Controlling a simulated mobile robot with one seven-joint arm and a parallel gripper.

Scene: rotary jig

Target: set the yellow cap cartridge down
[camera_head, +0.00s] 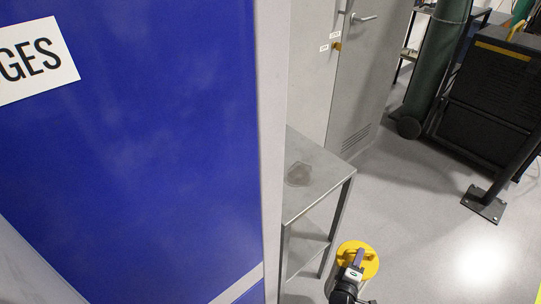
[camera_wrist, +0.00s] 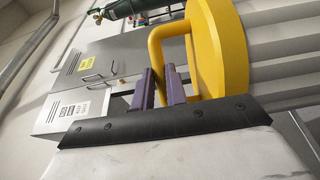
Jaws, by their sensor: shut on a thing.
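The yellow cap cartridge (camera_head: 370,263) is a round yellow disc with a loop handle, seen low in the head view, right of a grey shelf table. It fills the upper right of the wrist view (camera_wrist: 228,50), its disc turned nearly edge-on. My gripper (camera_head: 355,264) is at the handle side of the disc. In the wrist view its purple fingers (camera_wrist: 161,76) are shut on the handle, near the handle's lower bend. The exact contact is partly hidden. The cartridge is held in the air, apart from the table.
The grey shelf table (camera_head: 325,172) has a small translucent object (camera_head: 298,174) on top and bare surface around it. A large blue panel (camera_head: 130,150) with a partly visible "GES" sign blocks the left. Grey cabinets (camera_head: 370,70) stand behind.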

